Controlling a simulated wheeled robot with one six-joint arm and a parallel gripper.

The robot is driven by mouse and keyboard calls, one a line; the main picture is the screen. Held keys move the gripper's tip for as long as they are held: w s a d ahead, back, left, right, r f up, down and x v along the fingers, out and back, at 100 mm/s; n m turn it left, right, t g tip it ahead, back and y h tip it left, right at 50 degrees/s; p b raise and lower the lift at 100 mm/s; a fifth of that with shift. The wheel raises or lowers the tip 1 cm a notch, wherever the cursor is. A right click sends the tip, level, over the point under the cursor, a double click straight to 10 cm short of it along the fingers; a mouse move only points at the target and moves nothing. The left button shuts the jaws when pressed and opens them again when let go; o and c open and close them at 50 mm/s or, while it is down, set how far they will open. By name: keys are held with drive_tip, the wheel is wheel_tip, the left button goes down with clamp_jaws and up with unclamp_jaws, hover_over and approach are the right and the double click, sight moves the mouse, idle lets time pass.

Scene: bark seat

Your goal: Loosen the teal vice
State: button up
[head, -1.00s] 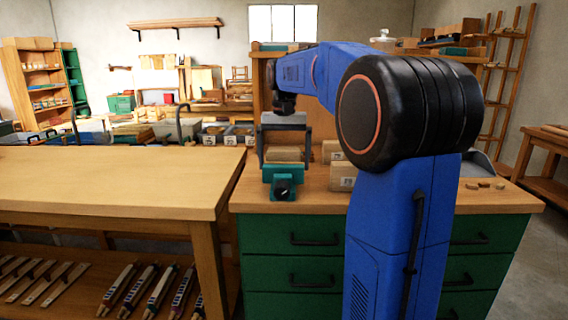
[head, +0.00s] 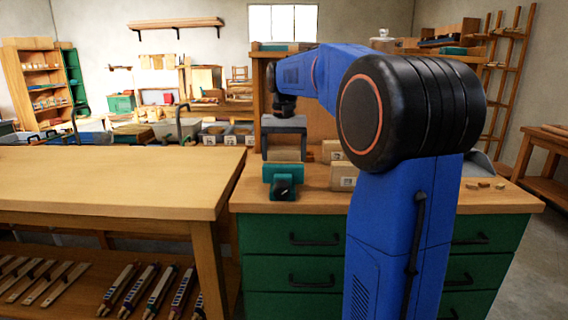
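The teal vice (head: 283,174) stands on the wooden top of the green cabinet, left of my arm, with its dark round screw end (head: 283,188) facing me. A pale wooden piece (head: 285,156) shows just above and behind its front jaw. My grey gripper (head: 285,148) points down behind the vice's front jaw. Its two fingers are apart, one to each side of the wooden piece in this view. The fingertips are partly hidden behind the vice, so I cannot tell whether they touch anything.
Wooden blocks with pale labels (head: 343,176) stand close right of the vice. Small wooden bits (head: 484,185) lie at the cabinet top's right. A long wooden bench (head: 110,180) adjoins on the left, its top mostly clear. A wooden back panel rises behind my gripper.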

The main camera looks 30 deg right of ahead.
sight(284, 149)
drive_tip(key=shift+s+a, duration=0.1)
drive_tip(key=shift+s, duration=0.05)
drive_tip(key=o, duration=1.3)
drive_tip(key=shift+r, duration=0.15)
drive_tip(key=shift+r, duration=2.9)
